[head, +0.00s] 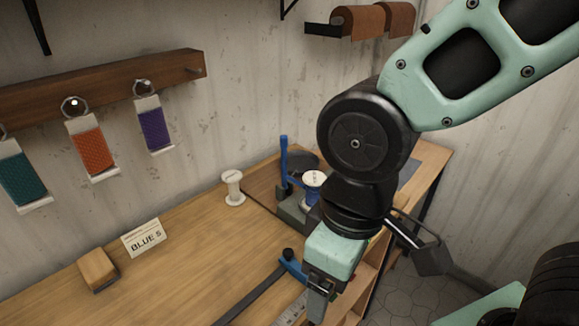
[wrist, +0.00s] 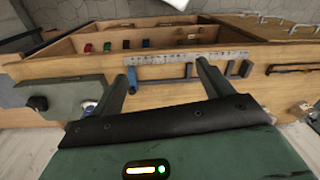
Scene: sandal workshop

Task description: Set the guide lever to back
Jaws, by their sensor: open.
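A blue lever-like piece with a black knob (head: 291,262) sits at the bench's front edge, beside a long dark strip. I cannot tell for certain that it is the guide lever, or which setting it is in. A taller blue post (head: 284,160) stands upright on a grey block farther back. My gripper (head: 319,298) points down just right of the knobbed piece, and its arm hides part of the bench. In the wrist view my gripper (wrist: 166,70) is open, its fingers wide apart with nothing held. A small blue upright piece (wrist: 133,80) shows by the left finger.
A pale spool (head: 234,187) and a blue-and-white spool (head: 313,183) stand on the bench (head: 200,255). A "BLUE 5" card (head: 144,238) and a wooden block (head: 98,269) are at left. A ruler (wrist: 185,58) lies along the edge. The middle bench top is clear.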

